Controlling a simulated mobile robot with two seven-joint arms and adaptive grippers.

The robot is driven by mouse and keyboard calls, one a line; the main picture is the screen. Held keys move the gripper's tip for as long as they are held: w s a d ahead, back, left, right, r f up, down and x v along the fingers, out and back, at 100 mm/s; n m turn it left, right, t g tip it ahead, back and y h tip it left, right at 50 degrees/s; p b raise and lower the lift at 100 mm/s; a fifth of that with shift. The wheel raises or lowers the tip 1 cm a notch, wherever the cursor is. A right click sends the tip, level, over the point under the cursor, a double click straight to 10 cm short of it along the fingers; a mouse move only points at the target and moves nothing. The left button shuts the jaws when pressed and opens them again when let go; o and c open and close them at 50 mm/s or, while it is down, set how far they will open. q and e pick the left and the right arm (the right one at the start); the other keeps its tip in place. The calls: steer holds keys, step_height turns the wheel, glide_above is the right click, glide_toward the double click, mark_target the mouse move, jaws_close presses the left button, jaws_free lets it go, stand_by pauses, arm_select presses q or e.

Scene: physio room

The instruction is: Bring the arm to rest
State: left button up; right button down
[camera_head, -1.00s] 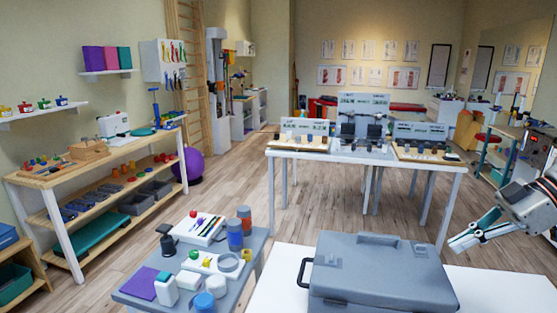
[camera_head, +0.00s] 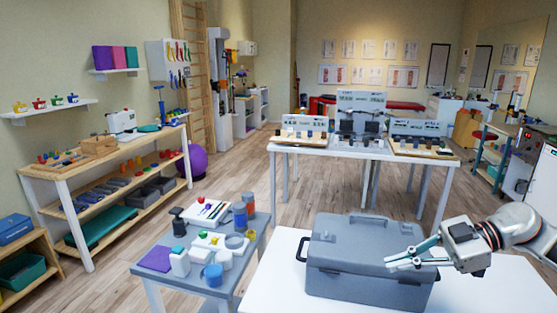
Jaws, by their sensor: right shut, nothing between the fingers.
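My right gripper (camera_head: 392,262) comes in from the right on its arm. Its fingers are shut and empty, pointing left, in front of the right part of a grey case in the picture. Whether the fingers touch the case cannot be told. The grey case (camera_head: 340,262) has a closed lid and a dark handle on its left side, and stands on a white table (camera_head: 480,290). My left gripper is not in view.
A small grey table (camera_head: 255,262) left of the case holds bottles, jars and a purple pad (camera_head: 155,259). A white table (camera_head: 385,152) with display boards stands behind. Shelves (camera_head: 75,195) line the left wall. Wooden floor (camera_head: 235,185) between them is clear.

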steer(key=s+a+f+m+t+y, duration=0.1)
steer(key=a+f+m+t+y, duration=0.1)
steer(key=a+f+t, duration=0.3)
steer(key=a+f+m+t+y, duration=0.2)
steer(key=a+t, duration=0.2)
steer(key=a, duration=0.4)
steer(key=s+d+f+m+t+h, duration=0.25)
steer(key=f+m+h, duration=0.25)
steer(key=f, duration=0.4)
steer(key=s+d+f+m+t+h, duration=0.2)
steer(key=s+d+f+m+h, duration=0.15)
steer(key=f+h, duration=0.4)
steer(key=s+d+f+m+g+h, duration=0.1)
steer(key=s+f+g, duration=0.3)
steer(key=s+f, duration=0.9)
steer(key=shift+d+f+m+h, duration=0.25)
steer(key=shift+f+m+h, duration=0.1)
steer(key=shift+f+m, duration=0.3)
